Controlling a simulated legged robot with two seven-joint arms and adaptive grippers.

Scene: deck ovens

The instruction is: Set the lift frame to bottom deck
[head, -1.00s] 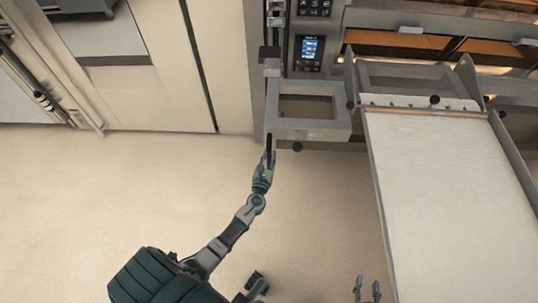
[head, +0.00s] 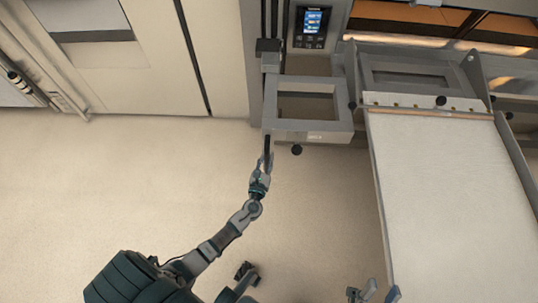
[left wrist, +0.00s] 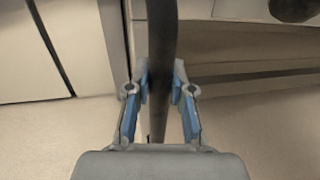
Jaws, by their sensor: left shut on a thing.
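The lift frame (head: 340,125) is a grey frame with a rectangular opening, in front of the ovens in the head view. It joins the side of a loader with a long pale belt (head: 440,200). A dark upright handle bar (head: 267,146) hangs at its front left corner. My left gripper (head: 265,170) is shut on this bar. The left wrist view shows the dark bar (left wrist: 162,45) between the two blue-padded fingers (left wrist: 160,88). My right gripper (head: 373,293) is at the bottom edge, partly cut off, its fingers apart and empty beside the belt.
Oven decks with glowing openings (head: 430,15) stand behind the loader. A control panel (head: 312,27) with a lit screen is above the lift frame. Pale cabinet doors (head: 160,60) stand at the left. The floor (head: 130,190) at left is clear.

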